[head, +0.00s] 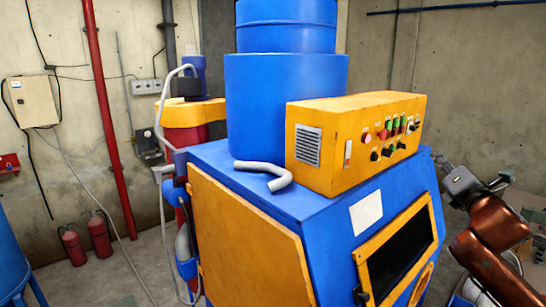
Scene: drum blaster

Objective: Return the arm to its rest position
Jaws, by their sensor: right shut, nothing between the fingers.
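My right gripper (441,160) is at the right, beside the right side of the blue and orange drum blaster machine (240,190). Its fingers are small and dark in this view; they are shut with nothing between them. My brown right arm (490,240) comes up from the lower right corner behind it. I cannot tell whether the fingers touch the machine's side or are just apart from it. My left gripper does not show.
An orange control box (352,140) with coloured buttons sits on the machine, in front of a blue drum (285,105). A white bent pipe (265,172) lies there too. Red fire extinguishers (99,236) stand at the left wall. A whitish round container (470,290) is partly behind my right arm.

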